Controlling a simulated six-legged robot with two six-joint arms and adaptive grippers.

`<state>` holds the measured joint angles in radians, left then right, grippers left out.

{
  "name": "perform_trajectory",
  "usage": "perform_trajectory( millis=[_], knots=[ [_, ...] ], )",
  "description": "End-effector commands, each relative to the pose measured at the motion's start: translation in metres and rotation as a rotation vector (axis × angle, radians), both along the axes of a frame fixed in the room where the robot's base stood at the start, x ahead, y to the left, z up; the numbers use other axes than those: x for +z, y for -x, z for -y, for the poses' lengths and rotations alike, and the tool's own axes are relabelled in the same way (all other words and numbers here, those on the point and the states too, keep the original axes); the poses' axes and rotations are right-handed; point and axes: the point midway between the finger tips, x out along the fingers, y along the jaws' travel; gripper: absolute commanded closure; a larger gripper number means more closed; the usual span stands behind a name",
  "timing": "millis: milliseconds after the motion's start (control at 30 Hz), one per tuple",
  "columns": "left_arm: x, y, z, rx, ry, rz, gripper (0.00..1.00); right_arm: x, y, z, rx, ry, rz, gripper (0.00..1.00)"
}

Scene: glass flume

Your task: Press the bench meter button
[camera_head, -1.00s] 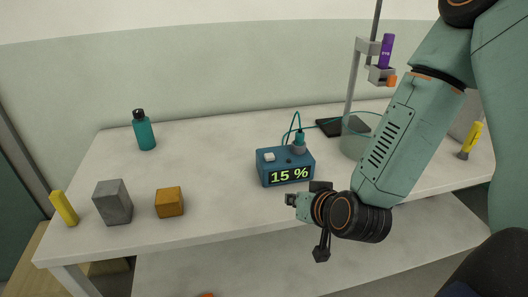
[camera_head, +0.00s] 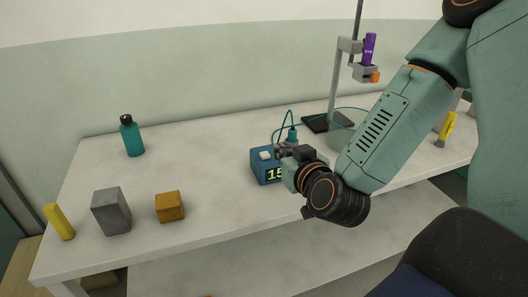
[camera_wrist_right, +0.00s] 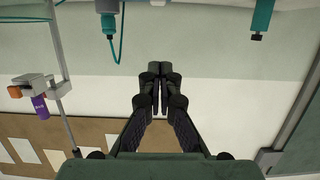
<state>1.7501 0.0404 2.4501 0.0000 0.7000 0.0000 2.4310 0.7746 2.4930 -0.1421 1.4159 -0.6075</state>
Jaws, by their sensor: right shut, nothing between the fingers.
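The blue bench meter (camera_head: 259,172) sits on the table, its display partly hidden behind my right gripper. Its pale button (camera_head: 265,155) shows on top, just left of the fingertips. My right gripper (camera_head: 281,151) is shut and empty, close to the meter's top; I cannot tell whether it touches it. In the right wrist view the shut fingers (camera_wrist_right: 160,72) show at the middle, the view upside down, and the button is out of sight. A teal probe (camera_head: 292,135) with a cable stands at the meter; it also shows in the wrist view (camera_wrist_right: 107,20).
A teal bottle (camera_head: 132,138), a grey block (camera_head: 111,212), an orange block (camera_head: 170,207) and a yellow object (camera_head: 59,222) stand to the left. A stand (camera_head: 336,85) holding a purple tube (camera_head: 369,48) is behind right. The table (camera_head: 205,160) between bottle and meter is clear.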

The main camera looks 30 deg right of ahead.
Motion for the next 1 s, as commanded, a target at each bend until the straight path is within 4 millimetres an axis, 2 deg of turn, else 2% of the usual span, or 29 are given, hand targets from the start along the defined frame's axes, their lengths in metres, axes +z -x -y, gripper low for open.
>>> perform_trajectory(
  millis=[167,267,767,1000],
  knots=[
    [-0.001,0.000,0.000,0.000,0.000,0.000,0.60,-0.001,-0.002,0.001,-0.001,-0.001,0.000,1.00],
    [-0.003,0.000,0.000,-0.001,0.000,0.000,0.60,-0.003,-0.010,0.002,0.000,0.002,0.001,1.00],
    [-0.018,0.000,0.000,0.000,0.000,0.000,0.60,-0.025,-0.096,0.019,0.001,0.002,0.001,1.00],
    [-0.027,0.000,0.000,0.000,0.000,0.000,0.60,-0.057,-0.096,0.019,0.002,-0.002,-0.003,1.00]
  ],
)
